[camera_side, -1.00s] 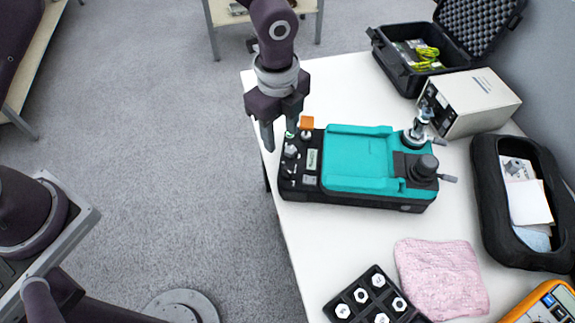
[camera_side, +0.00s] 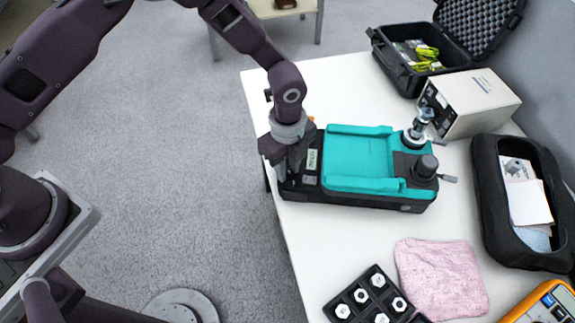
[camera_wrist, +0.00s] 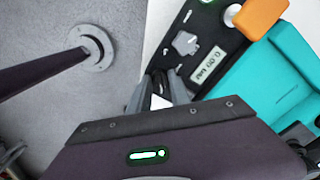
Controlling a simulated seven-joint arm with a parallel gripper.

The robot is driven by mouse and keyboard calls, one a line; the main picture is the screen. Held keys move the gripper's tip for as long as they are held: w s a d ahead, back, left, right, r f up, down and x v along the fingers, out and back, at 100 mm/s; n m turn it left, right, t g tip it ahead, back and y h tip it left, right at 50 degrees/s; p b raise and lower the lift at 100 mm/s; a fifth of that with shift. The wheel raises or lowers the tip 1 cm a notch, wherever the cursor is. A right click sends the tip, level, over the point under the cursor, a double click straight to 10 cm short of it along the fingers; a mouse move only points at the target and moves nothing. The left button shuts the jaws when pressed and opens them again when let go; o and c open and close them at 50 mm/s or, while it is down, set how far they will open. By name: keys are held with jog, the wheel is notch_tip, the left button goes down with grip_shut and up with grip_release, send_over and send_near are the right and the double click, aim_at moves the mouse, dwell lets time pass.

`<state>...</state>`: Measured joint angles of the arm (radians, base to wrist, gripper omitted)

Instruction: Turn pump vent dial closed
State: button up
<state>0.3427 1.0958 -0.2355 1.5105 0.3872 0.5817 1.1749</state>
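The pump, a teal and black unit (camera_side: 360,160), lies on the white table with its black control panel (camera_wrist: 205,25) at the left end.
A black knob (camera_side: 426,166) with a lever and a metal fitting (camera_side: 420,125) stand at the pump's right end. Behind are a grey box (camera_side: 485,100) and an open black case (camera_side: 400,75). A pink cloth (camera_side: 440,278) and a nut tray (camera_side: 350,300) lie in front.

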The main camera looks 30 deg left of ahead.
grip_shut()
jog(key=n, duration=0.4)
jog(key=shift+n, duration=0.3)
jog(key=n, duration=0.3)
jog(key=shift+n, duration=0.4)
jog(key=n, duration=0.5)
jog(key=shift+w+n, duration=0.1)
jog(key=shift+n, duration=2.1)
